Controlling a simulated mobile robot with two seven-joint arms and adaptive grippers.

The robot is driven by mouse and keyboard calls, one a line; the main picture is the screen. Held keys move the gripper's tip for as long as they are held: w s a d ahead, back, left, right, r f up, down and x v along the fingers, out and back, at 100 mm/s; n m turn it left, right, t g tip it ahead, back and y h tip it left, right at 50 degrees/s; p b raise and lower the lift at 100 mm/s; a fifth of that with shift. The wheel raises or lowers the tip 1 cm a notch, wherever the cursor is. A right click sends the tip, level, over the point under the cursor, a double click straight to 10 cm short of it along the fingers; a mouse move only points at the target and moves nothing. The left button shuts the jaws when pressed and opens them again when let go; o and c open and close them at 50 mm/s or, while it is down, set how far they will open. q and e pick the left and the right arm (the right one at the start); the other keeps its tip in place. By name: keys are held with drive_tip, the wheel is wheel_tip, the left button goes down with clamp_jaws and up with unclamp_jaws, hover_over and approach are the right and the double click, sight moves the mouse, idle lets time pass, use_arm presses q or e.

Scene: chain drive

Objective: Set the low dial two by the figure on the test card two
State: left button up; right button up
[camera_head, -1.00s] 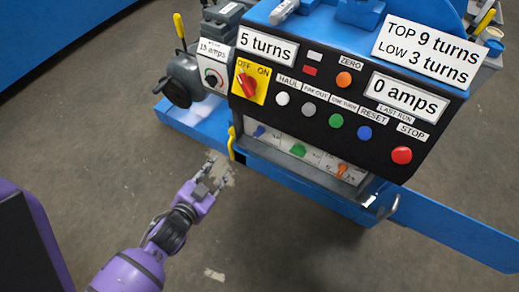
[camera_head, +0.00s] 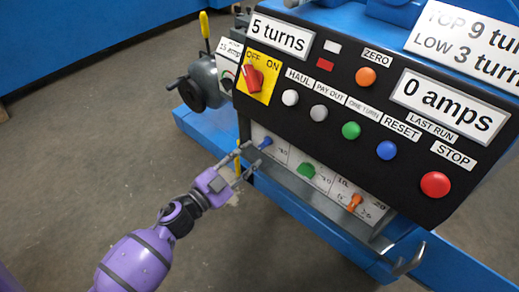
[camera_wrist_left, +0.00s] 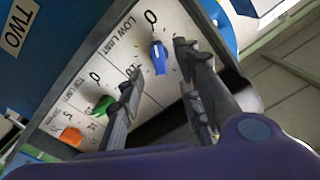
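The low dial is a blue knob (camera_wrist_left: 158,57) on a white plate marked LOW LIMIT in the left wrist view. It also shows in the head view (camera_head: 265,143), at the left end of the lower panel. My left gripper (camera_head: 252,154) is open just in front of this panel. In the wrist view its fingertips (camera_wrist_left: 160,58) appear on either side of the blue knob; whether they touch it cannot be told. A white card (camera_head: 465,45) reads TOP 9 and LOW 3 turns, its right edge cut off. My right gripper is not in view.
A green knob (camera_head: 306,170) and an orange knob (camera_head: 355,202) sit to the right on the same strip. Above are several push buttons and a red OFF/ON switch (camera_head: 252,76). A TWO label (camera_wrist_left: 17,27) shows in the wrist view. A metal hook (camera_head: 408,262) sticks out below right.

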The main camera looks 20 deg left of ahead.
sight(262, 146)
use_arm(q)
drive_tip(key=b+x, duration=0.1)
drive_tip(key=x, duration=0.4)
drive_tip(key=shift+w+d, duration=0.1)
drive_tip(key=shift+w, duration=0.05)
clamp_jaws()
